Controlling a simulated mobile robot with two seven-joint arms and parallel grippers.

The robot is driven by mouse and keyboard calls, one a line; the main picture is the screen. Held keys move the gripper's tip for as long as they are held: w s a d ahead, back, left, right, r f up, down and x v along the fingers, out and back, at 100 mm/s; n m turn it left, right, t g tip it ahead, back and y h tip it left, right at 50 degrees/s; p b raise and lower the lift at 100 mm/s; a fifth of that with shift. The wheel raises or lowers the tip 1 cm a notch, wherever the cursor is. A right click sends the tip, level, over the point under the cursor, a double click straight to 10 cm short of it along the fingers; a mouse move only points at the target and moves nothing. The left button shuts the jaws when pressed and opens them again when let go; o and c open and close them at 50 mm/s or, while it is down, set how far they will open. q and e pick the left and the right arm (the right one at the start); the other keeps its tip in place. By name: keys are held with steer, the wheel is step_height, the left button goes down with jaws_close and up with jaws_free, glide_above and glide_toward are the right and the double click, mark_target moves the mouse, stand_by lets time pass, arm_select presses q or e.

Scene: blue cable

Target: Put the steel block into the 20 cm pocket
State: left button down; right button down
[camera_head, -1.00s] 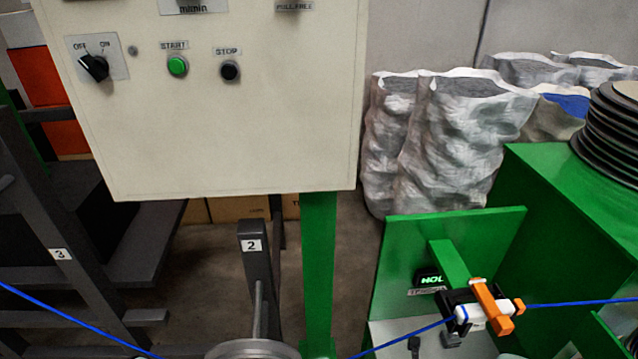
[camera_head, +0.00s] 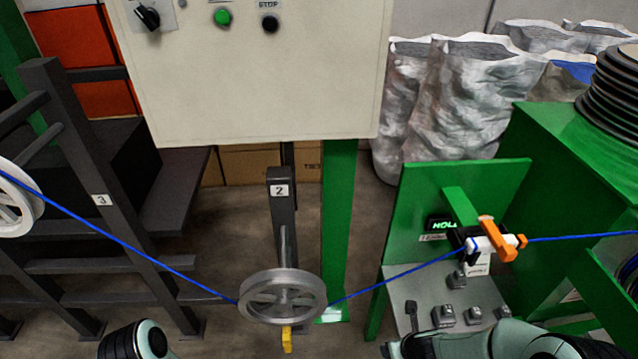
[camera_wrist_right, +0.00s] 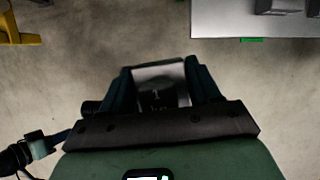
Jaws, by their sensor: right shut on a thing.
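The steel block (camera_wrist_right: 160,85), a grey metal piece with a mark like a 1 on its face, sits between the fingers of my right gripper (camera_wrist_right: 160,74) in the right wrist view. The gripper is shut on it, above bare floor and apart from the grey shelf. In the head view only part of my right arm shows at the bottom, and the held block is not clear there. Of my left arm only a rounded link shows at the bottom; its gripper is out of frame. I cannot make out a pocket marked 20 cm.
Several metal blocks (camera_head: 443,315) stand on the grey shelf (camera_head: 405,285). A blue cable (camera_head: 395,277) runs under the spoked wheel (camera_head: 283,297) and through the orange-and-white clamp (camera_head: 490,243). A yellow piece (camera_head: 287,338) shows below the wheel. A control box (camera_head: 255,80) hangs behind.

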steer(key=shift+w+r+n, duration=0.1)
steer(key=shift+w+n, duration=0.25)
steer(key=shift+n, duration=0.35)
steer(key=shift+a+r+n+y, duration=0.1)
steer(key=shift+a+n+y, duration=0.05)
steer(key=shift+n+y, duration=0.3)
steer(key=n, duration=0.2)
steer(key=n+g+y, duration=0.1)
steer(key=n, duration=0.1)
steer(key=w+n+y, duration=0.1)
steer(key=n, duration=0.1)
steer(key=shift+r+g, duration=0.2)
steer(key=shift+g, duration=0.2)
steer(key=w+n+g+h, duration=0.1)
steer(key=n+g, duration=0.1)
steer(key=n, duration=0.6)
steer(key=w+a+r+n+g+h, duration=0.1)
steer(key=n+g, duration=0.2)
steer(key=n, duration=0.6)
steer(key=w+r+n+g+h, duration=0.1)
steer(key=n+g+h, duration=0.1)
steer(key=n, duration=0.6)
steer(key=shift+w+a+r, duration=0.1)
steer(key=shift+w+a, duration=0.2)
steer(key=shift+a, duration=0.1)
